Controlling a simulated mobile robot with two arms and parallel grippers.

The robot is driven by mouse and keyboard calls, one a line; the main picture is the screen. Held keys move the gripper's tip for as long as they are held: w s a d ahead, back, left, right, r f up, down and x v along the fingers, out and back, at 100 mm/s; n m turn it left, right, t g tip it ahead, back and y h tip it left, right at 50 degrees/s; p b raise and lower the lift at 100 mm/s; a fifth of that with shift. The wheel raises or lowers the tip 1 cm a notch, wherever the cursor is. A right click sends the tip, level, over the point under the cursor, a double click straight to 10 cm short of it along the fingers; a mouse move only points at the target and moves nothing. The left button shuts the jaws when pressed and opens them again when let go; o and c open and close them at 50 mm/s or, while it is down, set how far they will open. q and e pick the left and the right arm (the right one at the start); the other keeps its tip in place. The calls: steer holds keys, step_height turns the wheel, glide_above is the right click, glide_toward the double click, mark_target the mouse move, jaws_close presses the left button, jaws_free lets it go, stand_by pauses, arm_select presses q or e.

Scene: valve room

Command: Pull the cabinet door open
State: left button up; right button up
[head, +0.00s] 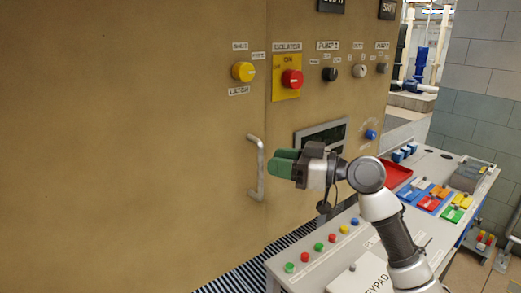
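The tan cabinet door (130,150) fills the left of the head view. It looks flush with the panel on its right, along a vertical seam. A grey vertical bar handle (261,170) is on the door near that seam. A yellow knob (243,72) with a label reading LATCH is above the handle. My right gripper (281,164), with green fingers, points left just right of the handle. The fingers do not appear to be around it, and no object shows in them. Their gap cannot be made out from this angle. My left gripper is not in view.
Right of the seam, the panel carries a red isolator knob (291,79), several other knobs and a dark display. A light grey console (330,241) with coloured buttons, a keypad and a red tray (396,173) stands below my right arm. A grey block wall is at right.

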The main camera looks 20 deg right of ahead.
steer(key=p+x, duration=0.1)
steer(key=x, duration=0.2)
steer(key=shift+w+a+r, duration=0.15)
steer(key=shift+w+a, duration=0.05)
steer(key=shift+a, duration=0.15)
steer(key=shift+w+a+f, duration=0.2)
steer(key=shift+w+a, duration=0.05)
steer(key=shift+a, duration=0.05)
steer(key=shift+c, duration=0.2)
jaws_close()
